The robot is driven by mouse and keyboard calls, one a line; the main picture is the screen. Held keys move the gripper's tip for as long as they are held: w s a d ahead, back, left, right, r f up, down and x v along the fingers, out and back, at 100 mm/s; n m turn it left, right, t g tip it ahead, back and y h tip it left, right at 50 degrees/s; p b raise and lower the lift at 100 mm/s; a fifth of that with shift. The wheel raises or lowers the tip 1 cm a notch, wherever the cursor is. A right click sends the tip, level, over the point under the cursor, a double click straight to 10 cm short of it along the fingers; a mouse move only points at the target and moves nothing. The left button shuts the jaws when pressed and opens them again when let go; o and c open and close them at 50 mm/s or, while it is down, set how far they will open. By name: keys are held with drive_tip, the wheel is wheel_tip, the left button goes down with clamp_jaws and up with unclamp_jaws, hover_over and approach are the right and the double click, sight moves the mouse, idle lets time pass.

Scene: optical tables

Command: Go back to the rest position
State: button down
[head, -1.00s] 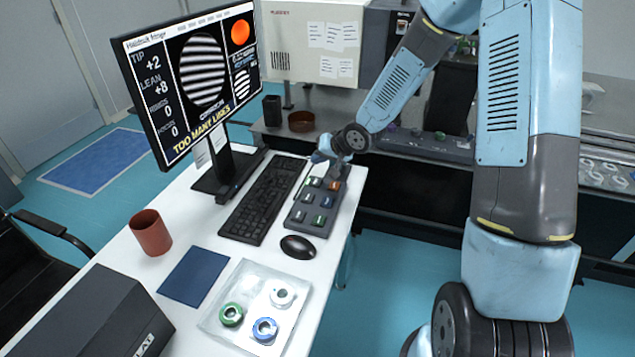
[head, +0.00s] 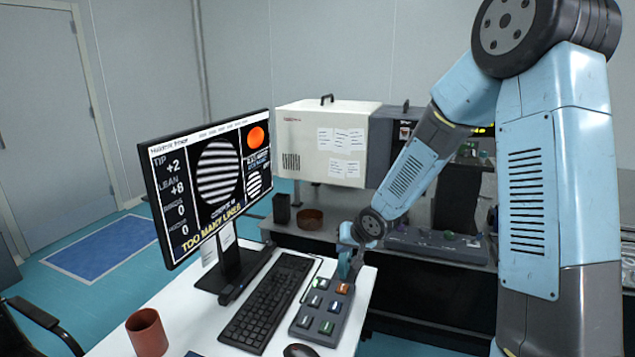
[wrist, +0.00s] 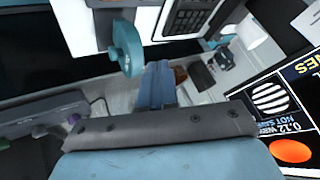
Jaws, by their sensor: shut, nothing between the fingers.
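My gripper (head: 346,266) is at the far end of the button box (head: 322,312), just above or behind its last row in the head view; I cannot tell whether it touches. In the wrist view, the blue fingers (wrist: 158,84) are together with nothing between them. A teal round piece (wrist: 125,48) shows beside them; I cannot tell what it belongs to. My arm is bent, reaching down from the upper right over the desk.
A monitor (head: 207,190) reading "TOO MANY LINES" stands left of a keyboard (head: 266,303). A brown cup (head: 147,333) and a mouse (head: 299,351) are near the front. A white cabinet (head: 325,140) stands on the bench behind. Bare floor (head: 400,345) lies right of the desk.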

drive_tip(key=s+d+r+h, duration=0.3)
drive_tip(key=s+d+r, duration=0.3)
drive_tip(key=r, duration=0.2)
drive_tip(key=s+d+r+h, duration=0.2)
drive_tip(key=s+d+r, duration=0.45)
drive_tip(key=r, duration=0.25)
drive_tip(key=s+d+r, duration=0.1)
drive_tip(key=s+r, duration=0.2)
drive_tip(key=s, duration=0.7)
drive_tip(key=s+d+r+g, duration=0.1)
drive_tip(key=s+r, duration=0.3)
drive_tip(key=s, duration=0.6)
drive_tip(key=shift+s+d+y, duration=0.2)
drive_tip(key=shift+d+y, duration=0.1)
drive_tip(key=shift+d, duration=0.45)
